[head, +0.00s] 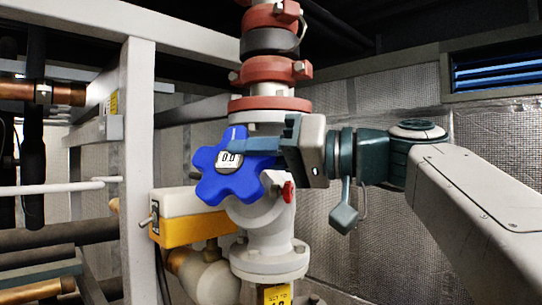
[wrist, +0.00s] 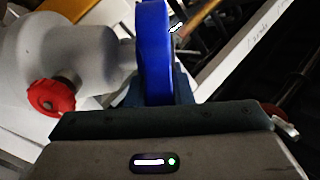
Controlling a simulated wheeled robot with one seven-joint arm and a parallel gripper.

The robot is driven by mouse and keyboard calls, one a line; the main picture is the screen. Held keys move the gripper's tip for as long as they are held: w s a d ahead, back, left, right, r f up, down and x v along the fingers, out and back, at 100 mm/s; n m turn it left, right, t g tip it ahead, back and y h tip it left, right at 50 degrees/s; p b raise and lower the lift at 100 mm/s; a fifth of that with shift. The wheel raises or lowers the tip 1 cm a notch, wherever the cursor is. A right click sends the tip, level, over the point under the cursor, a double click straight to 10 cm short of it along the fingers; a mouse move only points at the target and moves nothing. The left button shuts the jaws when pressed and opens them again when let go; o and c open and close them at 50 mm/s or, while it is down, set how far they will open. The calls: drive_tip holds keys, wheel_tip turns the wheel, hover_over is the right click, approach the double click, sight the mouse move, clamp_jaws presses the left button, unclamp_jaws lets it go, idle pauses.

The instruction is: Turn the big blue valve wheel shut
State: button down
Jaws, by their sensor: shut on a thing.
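The big blue valve wheel (head: 215,188) has rounded lobes and a white label reading 0.0 at its hub. It faces left on a grey valve body (head: 265,212) in the head view. My gripper (head: 262,146) reaches in from the right and is shut on an upper right part of the wheel. In the wrist view the wheel (wrist: 153,50) shows edge-on as a blue band between my fingers (wrist: 155,92). The fingers hide part of the rim.
A pale upright post (head: 138,150) stands left of the wheel. A yellow and white box (head: 190,217) sits below it. Red pipe clamps (head: 270,72) rise above the valve. A small red knob (wrist: 50,95) juts from the valve body.

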drive_tip(key=f+t+b, duration=0.1)
drive_tip(key=b, duration=0.2)
drive_tip(key=shift+s+y, duration=0.1)
drive_tip(key=shift+y, duration=0.2)
drive_tip(key=shift+d+r+m+t+b, duration=0.1)
drive_tip(key=shift+r+m+t+b, duration=0.25)
drive_tip(key=shift+b, duration=0.85)
drive_tip(key=c, duration=1.3)
unclamp_jaws()
drive_tip(key=shift+d, duration=0.15)
drive_tip(key=b+v, duration=0.1)
drive_tip(key=v, duration=0.3)
drive_tip(key=b+v, duration=0.1)
drive_tip(key=v, duration=0.4)
drive_tip(key=b+v, duration=0.1)
drive_tip(key=v, duration=0.3)
drive_tip(key=shift+s+d+f+b, duration=0.15)
drive_tip(key=shift+d+f+b, duration=0.15)
drive_tip(key=shift+f, duration=0.05)
